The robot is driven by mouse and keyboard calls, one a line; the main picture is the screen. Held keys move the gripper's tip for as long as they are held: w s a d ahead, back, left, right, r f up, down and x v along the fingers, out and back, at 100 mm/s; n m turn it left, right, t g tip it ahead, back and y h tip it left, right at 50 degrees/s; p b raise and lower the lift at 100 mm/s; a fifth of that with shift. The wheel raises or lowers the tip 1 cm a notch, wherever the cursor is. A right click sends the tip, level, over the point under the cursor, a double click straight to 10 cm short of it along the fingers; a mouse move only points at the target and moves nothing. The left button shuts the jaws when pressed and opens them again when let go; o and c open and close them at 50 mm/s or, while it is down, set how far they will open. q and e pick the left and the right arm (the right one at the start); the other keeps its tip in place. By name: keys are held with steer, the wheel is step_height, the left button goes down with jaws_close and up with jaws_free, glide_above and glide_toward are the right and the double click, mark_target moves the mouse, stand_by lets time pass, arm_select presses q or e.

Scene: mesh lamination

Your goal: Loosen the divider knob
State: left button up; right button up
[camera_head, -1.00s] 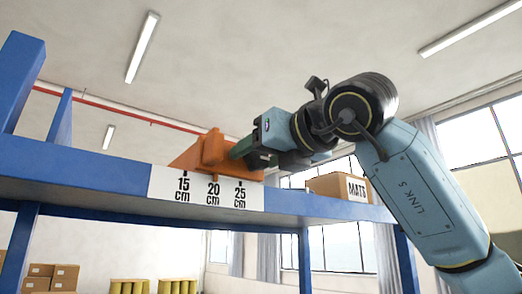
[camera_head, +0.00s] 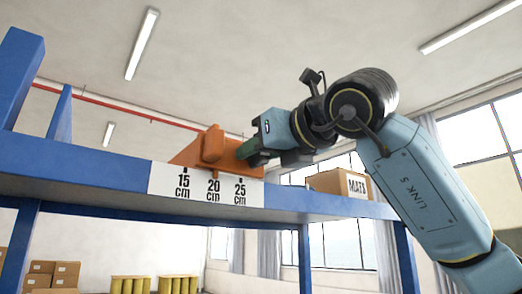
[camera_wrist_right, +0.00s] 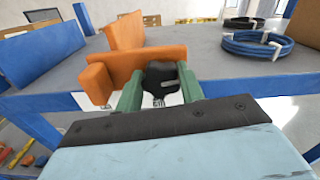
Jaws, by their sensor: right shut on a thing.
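The orange divider (camera_head: 190,154) stands on the blue shelf edge above the scale marked 15, 20 and 25 cm (camera_head: 206,187). In the right wrist view its upright plate (camera_wrist_right: 124,34) and front crosspiece (camera_wrist_right: 150,58) show, with an orange block (camera_wrist_right: 96,83) at the left. A black knob (camera_wrist_right: 162,78) sits in front of the crosspiece. My right gripper (camera_head: 246,150) reaches in from the right. Its green fingers (camera_wrist_right: 160,88) are shut on the black knob, one on each side. In the head view the knob is hidden. My left gripper is in neither current view.
A cardboard box labelled MATS (camera_head: 340,184) stands on the shelf to the right. A blue coil (camera_wrist_right: 256,45) and a black coil (camera_wrist_right: 243,22) lie on the shelf behind. A blue upright panel (camera_wrist_right: 40,52) stands left of the divider.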

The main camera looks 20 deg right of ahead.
steer(key=shift+s+a+f+n+p, duration=0.1)
steer(key=shift+n+p, duration=0.4)
steer(key=shift+n, duration=3.55)
steer(key=shift+a+n+p, duration=0.1)
steer(key=shift+n+p, duration=0.4)
steer(key=shift+n, duration=3.55)
steer(key=o, duration=1)
steer(key=shift+s+d, duration=0.1)
